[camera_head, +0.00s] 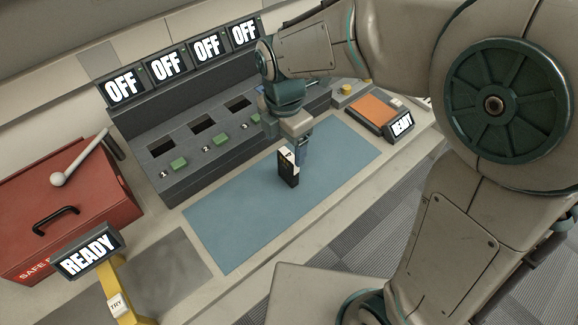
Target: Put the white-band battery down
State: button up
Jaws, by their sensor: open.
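The white-band battery (287,168) is a small black block with a white band near its top. It stands upright on the blue mat (228,222), right of the mat's middle. My gripper (301,150) is open, just behind and to the right of the battery. One finger shows beside the battery's upper right side. The other finger is hidden, and I cannot tell whether the gripper touches the battery.
Behind the mat is a grey charger bank (190,150) with dark slots, green buttons and several OFF signs. A red box (60,205) stands at left. A yellow stand (118,290) has a READY sign (88,252). An orange pad (371,108) lies at right. The mat's left part is clear.

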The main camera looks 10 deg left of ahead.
aim_at(288, 155)
jog(key=f, duration=0.6)
jog(key=shift+d+f, duration=0.3)
jog(key=shift+f, duration=0.05)
jog(key=c, duration=1.2)
jog(key=shift+r, duration=0.1)
